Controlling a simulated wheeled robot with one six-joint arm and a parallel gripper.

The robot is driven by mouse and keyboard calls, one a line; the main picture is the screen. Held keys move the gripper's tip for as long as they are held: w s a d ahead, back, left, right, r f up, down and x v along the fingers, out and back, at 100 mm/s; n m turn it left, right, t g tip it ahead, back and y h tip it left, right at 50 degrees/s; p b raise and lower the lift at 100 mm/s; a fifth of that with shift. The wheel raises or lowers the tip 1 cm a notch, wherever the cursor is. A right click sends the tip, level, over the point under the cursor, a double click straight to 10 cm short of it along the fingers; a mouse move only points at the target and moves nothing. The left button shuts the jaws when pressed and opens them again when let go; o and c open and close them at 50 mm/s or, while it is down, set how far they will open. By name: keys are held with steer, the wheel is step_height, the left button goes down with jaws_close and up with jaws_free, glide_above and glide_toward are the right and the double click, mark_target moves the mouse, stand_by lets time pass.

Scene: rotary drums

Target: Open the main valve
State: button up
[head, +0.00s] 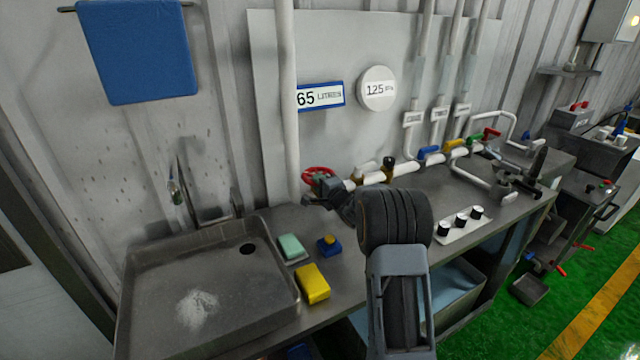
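A round red valve handwheel (320,173) sits on the white pipework, at the foot of a thick vertical white pipe (288,110) on the back panel. It is probably the main valve. My gripper (318,190) is small and dark in the head view, right at the near lower side of the red wheel. It seems to touch or nearly touch the wheel. The gripper's fingers blend with the dark fittings, so I cannot tell whether they are open or shut on the rim. My arm rises from the bottom centre and hides part of the bench and pipe behind it.
Blue (428,150), yellow (454,143) and red (484,134) handles sit along the pipe to the right. A panel with three black knobs (461,222) lies on the bench. A sink (150,290), green soap (290,246), a blue-yellow item (329,245) and a yellow sponge (312,284) are left.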

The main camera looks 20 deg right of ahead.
jaws_close()
steer(key=shift+r+y+p, duration=0.1)
steer(key=shift+y+p, duration=0.2)
steer(key=n+y+p, duration=0.1)
steer(key=y+p, duration=0.1)
steer(key=p, duration=0.1)
steer(key=shift+d+r+n+g, duration=0.2)
steer(key=shift+d+n+g, duration=0.1)
steer(key=shift+d+n, duration=0.1)
steer(key=n+g+y+p, duration=0.1)
steer(key=y, duration=0.1)
steer(key=d+n+g+y+p, duration=0.1)
steer(key=p, duration=0.1)
steer(key=shift+s+f+n+y, duration=0.1)
steer(key=shift+n+y, duration=0.2)
steer(key=shift+y, duration=0.1)
steer(key=n+g+y, duration=0.2)
steer(key=d+n+g+y, duration=0.1)
steer(key=y, duration=0.1)
steer(key=shift+f, duration=0.35)
steer(key=shift+w+d+n+g+y+b, duration=0.15)
steer(key=shift+n+g+y+b, duration=0.2)
steer(key=shift+n+g, duration=0.3)
steer(key=shift+w+d+n+g+y+b, duration=0.1)
steer(key=shift+n+g+y+b, duration=0.1)
steer(key=shift+n+g+y, duration=0.4)
steer(key=shift+w+d+r+n+g+y+b, duration=0.1)
steer(key=shift+w+d+n+g+y+b, duration=0.1)
steer(key=shift+n+g+y+b, duration=0.55)
